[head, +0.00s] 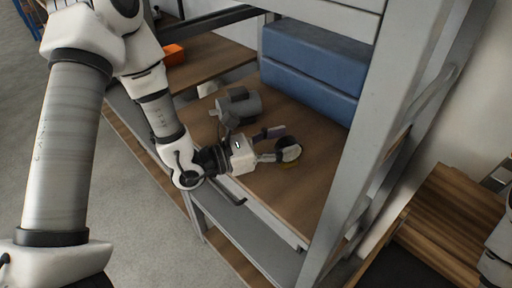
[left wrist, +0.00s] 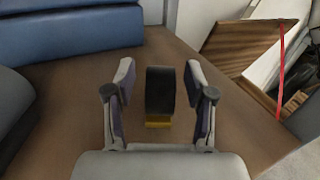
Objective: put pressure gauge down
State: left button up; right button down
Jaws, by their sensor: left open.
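The pressure gauge (left wrist: 160,90) shows in the left wrist view as a dark round body with a yellow part at its near end. It stands on the brown shelf board (left wrist: 70,115) between the two fingers of my left gripper (left wrist: 158,92), with a gap on each side. In the head view the gauge (head: 288,150) has a pale face and a dark rim with yellow below, at the fingertips of my left gripper (head: 280,142). The left gripper is open around it.
Blue boxes (head: 315,62) are stacked at the back of the shelf. A grey machine part (head: 238,104) sits left of the gripper, and an orange item (head: 174,54) lies further left. A grey rack post (head: 352,140) rises at the right. The board's front right is clear.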

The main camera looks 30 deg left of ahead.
pick_arm(q)
jog(key=p+v, duration=0.2)
jog(key=v, duration=0.5)
jog(key=shift+s+a+r, duration=0.15)
jog(key=shift+s+a, duration=0.05)
jog(key=shift+a, duration=0.1)
jog(key=shift+s+a, duration=0.15)
jog(key=shift+s, duration=0.1)
